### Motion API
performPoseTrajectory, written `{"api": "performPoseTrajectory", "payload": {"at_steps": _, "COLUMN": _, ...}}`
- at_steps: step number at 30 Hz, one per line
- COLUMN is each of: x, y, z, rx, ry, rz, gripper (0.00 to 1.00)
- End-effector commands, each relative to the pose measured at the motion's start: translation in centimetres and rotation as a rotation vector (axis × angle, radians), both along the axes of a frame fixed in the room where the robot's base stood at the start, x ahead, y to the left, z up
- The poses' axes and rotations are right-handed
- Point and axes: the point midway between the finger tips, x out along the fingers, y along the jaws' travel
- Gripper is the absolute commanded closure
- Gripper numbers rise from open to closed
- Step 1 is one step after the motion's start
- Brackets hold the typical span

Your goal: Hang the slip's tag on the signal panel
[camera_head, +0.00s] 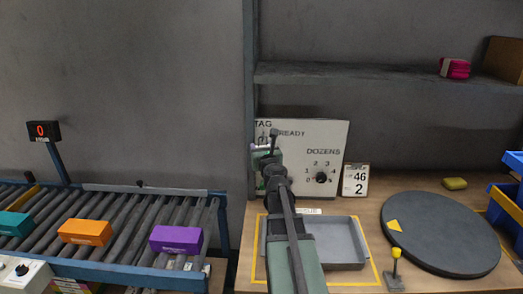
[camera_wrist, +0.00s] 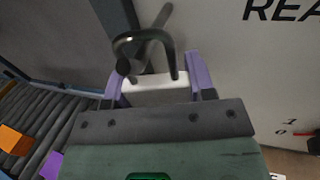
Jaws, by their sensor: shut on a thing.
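The white signal panel (camera_head: 325,130) stands at the back of the bench, with TAG and READY lettering and a DOZENS dial (camera_head: 320,178). It fills the right of the wrist view (camera_wrist: 255,70). My gripper (camera_head: 262,147) is in front of the panel's TAG end. In the wrist view its purple fingers (camera_wrist: 155,85) are shut on a white tag (camera_wrist: 155,86) with a dark loop (camera_wrist: 145,36). A dark peg with a round end (camera_wrist: 123,67) shows at the loop; I cannot tell whether the loop is around it. The slip card (camera_head: 355,180) reading 46 and 2 stands right of the panel.
A grey tray (camera_head: 345,265) lies under my arm. A round dark disc (camera_head: 445,235) and a yellow-topped post (camera_head: 395,268) are to the right. A conveyor (camera_head: 130,260) with orange and purple boxes is left. A post (camera_head: 250,100) rises beside the panel.

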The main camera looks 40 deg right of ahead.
Motion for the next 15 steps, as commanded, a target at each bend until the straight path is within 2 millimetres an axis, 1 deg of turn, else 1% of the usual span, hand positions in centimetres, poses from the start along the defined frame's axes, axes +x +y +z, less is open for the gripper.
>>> {"api": "performPoseTrajectory", "payload": {"at_steps": 5, "x": 0.00, "y": 0.01, "z": 0.00, "rx": 0.000, "ry": 0.000, "rz": 0.000, "gripper": 0.85}}
{"api": "performPoseTrajectory", "payload": {"at_steps": 6, "x": 0.00, "y": 0.01, "z": 0.00, "rx": 0.000, "ry": 0.000, "rz": 0.000, "gripper": 0.45}}
{"api": "performPoseTrajectory", "payload": {"at_steps": 11, "x": 0.00, "y": 0.01, "z": 0.00, "rx": 0.000, "ry": 0.000, "rz": 0.000, "gripper": 0.21}}
{"api": "performPoseTrajectory", "payload": {"at_steps": 15, "x": 0.00, "y": 0.01, "z": 0.00, "rx": 0.000, "ry": 0.000, "rz": 0.000, "gripper": 0.20}}
